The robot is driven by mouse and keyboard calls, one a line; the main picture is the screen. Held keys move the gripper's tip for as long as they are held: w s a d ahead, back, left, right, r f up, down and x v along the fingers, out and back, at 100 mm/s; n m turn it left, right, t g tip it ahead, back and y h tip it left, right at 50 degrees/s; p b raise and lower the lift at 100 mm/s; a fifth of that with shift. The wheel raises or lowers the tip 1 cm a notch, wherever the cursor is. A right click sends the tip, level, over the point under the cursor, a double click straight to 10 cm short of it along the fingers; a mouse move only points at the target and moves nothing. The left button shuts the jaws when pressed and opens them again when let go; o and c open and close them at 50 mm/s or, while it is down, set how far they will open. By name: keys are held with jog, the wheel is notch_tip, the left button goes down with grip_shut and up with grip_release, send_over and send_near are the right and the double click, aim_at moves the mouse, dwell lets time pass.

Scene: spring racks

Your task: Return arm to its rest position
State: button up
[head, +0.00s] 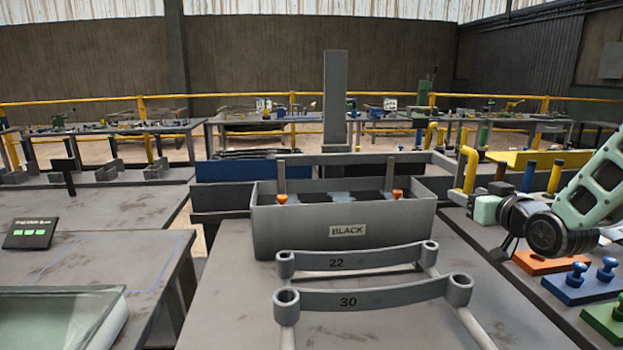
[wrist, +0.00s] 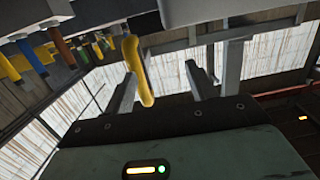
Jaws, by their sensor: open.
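My arm reaches in from the right edge of the head view, with a pale green link and a dark round joint. My gripper (head: 508,240) is at its left end, above the right-hand bench and right of the grey bin. The wrist view shows the two fingers of my gripper (wrist: 160,73) spread apart with nothing held between them. A yellow bent pipe (wrist: 138,70) shows behind the left finger, and I cannot tell whether they touch. The wrist view is tilted, with the hall's walls and roof behind.
A grey bin labelled BLACK (head: 345,245) stands ahead, behind racks marked 22 (head: 350,260) and 30 (head: 362,300). Yellow posts (head: 467,168), an orange plate (head: 545,262), a blue block (head: 582,288) and a green block (head: 607,322) crowd the right bench.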

jog(key=s+a+f+n+g+y+p, duration=0.15)
jog(key=s+a+g, duration=0.3)
jog(key=a, duration=0.45)
jog(key=s+a+f+n+g+p, duration=0.15)
jog(key=s+a+g, duration=0.35)
jog(key=a, duration=0.5)
jog(key=s+a+n+g+h+p, duration=0.1)
jog(key=s+a+g, duration=0.2)
jog(key=s, duration=1)
jog(key=s+a+n+g+h+p, duration=0.1)
jog(key=s+a+n+g, duration=0.1)
jog(key=s, duration=1.2)
jog(key=shift+a+r+n+g+p, duration=0.3)
jog(key=shift+a+r+g+p, duration=0.15)
jog(key=shift+g, duration=0.6)
